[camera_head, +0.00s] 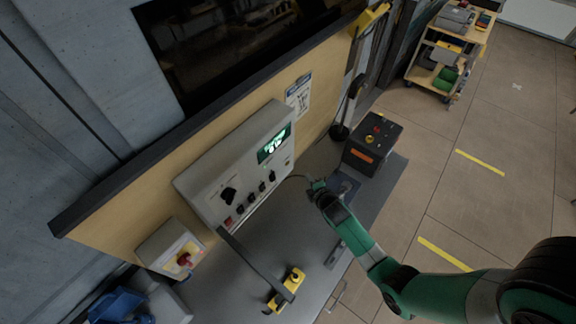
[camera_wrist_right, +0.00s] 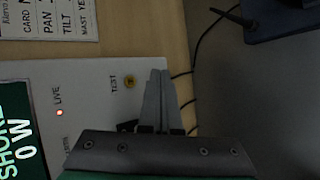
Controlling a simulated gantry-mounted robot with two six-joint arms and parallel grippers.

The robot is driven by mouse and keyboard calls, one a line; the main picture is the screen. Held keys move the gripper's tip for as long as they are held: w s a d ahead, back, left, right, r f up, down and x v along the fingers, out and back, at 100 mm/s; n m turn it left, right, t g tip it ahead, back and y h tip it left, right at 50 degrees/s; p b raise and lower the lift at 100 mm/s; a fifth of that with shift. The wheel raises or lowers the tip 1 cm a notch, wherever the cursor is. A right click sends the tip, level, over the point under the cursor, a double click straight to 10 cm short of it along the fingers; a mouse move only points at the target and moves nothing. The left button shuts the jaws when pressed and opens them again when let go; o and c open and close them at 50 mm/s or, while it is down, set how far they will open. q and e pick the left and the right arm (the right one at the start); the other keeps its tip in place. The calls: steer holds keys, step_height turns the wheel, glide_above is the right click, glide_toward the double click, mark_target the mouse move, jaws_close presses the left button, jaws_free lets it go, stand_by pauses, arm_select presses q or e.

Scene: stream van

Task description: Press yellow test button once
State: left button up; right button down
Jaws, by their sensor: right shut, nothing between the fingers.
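The yellow test button (camera_wrist_right: 130,81) is a small round button beside the word TEST on the pale control panel (camera_wrist_right: 85,75). In the head view the panel (camera_head: 210,180) is the long grey box on the wooden board; the button is too small to make out there. My right gripper (camera_head: 314,185) is just off the panel's right end. In the wrist view its fingers (camera_wrist_right: 158,74) are together and empty, a little right of the button. They appear apart from the button. My left gripper is not in view.
A lit red LIVE lamp (camera_wrist_right: 60,113) and a green display (camera_head: 274,144) are on the panel. A black box (camera_head: 372,142) stands behind my right gripper. A red-knob box (camera_head: 172,248) and yellow items (camera_head: 287,290) are nearer. Cables run across the worktop beside the fingers.

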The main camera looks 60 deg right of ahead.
mark_target(288, 163)
steer(key=w+b, duration=0.3)
steer(key=w, duration=0.3)
steer(key=shift+w+d, duration=0.2)
steer(key=shift+d, duration=0.2)
stand_by(1.6)
steer(key=shift+w+b, duration=0.4)
steer(key=shift+w+d, duration=0.1)
steer(key=shift+w, duration=0.2)
stand_by(0.4)
steer(key=shift+s, duration=0.1)
steer(key=shift+s+p, duration=0.45)
steer(key=shift+s, duration=0.15)
